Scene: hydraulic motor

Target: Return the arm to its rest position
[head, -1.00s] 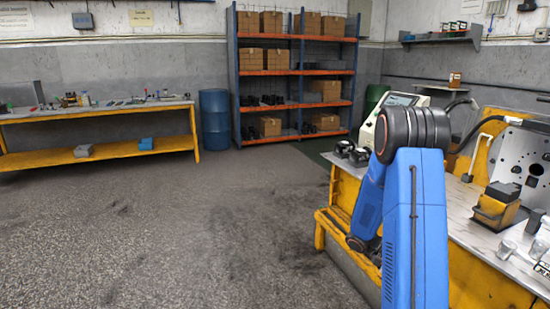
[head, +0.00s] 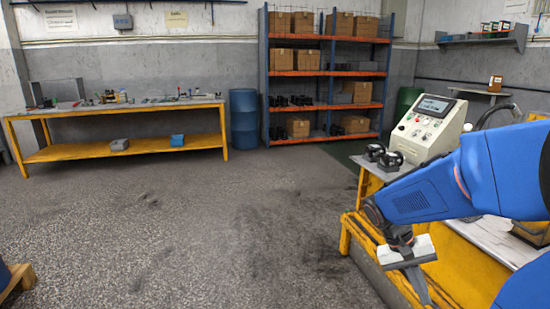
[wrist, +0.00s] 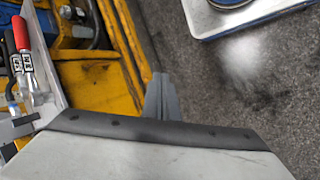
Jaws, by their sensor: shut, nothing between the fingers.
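My blue arm (head: 430,192) reaches in from the right in the head view, bent downward at the wrist. My gripper (head: 418,287) hangs below its white and grey body, in front of the yellow workbench frame (head: 365,246). In the wrist view my gripper (wrist: 163,98) shows as two grey fingers close together, pointing over the yellow frame's edge and the dark floor. It is shut and holds nothing.
The bench top (head: 490,236) bears a control panel (head: 428,130) and two black parts (head: 383,157). Red and black handled tools (wrist: 22,50) lie at the left in the wrist view. The speckled floor (head: 200,230) is open; a wooden pallet (head: 16,280) is at lower left.

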